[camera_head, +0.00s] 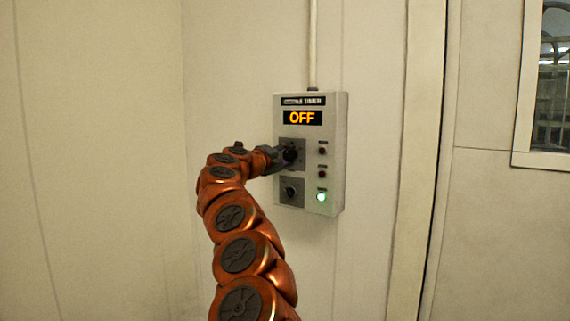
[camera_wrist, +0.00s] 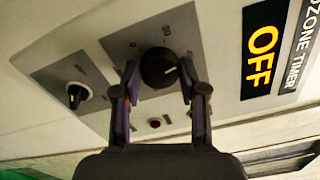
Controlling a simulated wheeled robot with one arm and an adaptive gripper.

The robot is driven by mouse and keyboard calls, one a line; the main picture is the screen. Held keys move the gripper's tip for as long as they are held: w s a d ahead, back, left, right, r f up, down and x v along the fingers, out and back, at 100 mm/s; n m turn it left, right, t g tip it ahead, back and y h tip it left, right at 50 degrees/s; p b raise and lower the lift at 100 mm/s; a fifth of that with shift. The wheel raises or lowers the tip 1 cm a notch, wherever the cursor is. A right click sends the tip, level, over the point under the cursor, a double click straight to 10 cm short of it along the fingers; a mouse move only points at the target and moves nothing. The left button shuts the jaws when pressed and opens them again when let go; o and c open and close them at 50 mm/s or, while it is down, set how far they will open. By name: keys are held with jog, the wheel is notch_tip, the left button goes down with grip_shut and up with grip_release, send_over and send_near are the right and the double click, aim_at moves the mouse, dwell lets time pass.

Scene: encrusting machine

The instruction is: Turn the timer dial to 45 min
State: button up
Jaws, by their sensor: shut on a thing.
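The timer dial (camera_wrist: 158,68) is a round black knob with a white pointer line on a grey plate, with a scale showing 0 and 30. My gripper (camera_wrist: 160,82) has one finger on each side of the dial and is shut on it. In the head view my gripper (camera_head: 281,156) reaches the upper plate of the timer box (camera_head: 333,135) from the left and partly hides the dial. The orange display (camera_head: 302,118) reads OFF; it also shows in the wrist view (camera_wrist: 262,55). The 45 mark cannot be made out.
A second black knob (camera_head: 291,191) sits on a lower plate; it also shows in the wrist view (camera_wrist: 77,95). Two dark red lamps and a lit green lamp (camera_head: 321,197) line the right of the box. A conduit (camera_head: 313,45) rises above it. The wall around is clear.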

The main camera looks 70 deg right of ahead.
jog(key=shift+f+m+b, duration=0.15)
jog(key=shift+m+b, duration=0.35)
jog(key=shift+m, duration=0.6)
jog(key=o, duration=1.1)
jog(key=shift+o, duration=0.2)
jog(key=shift+a, duration=0.2)
jog(key=v, duration=1.1)
jog(key=shift+a, duration=0.3)
jog(key=shift+w, duration=0.1)
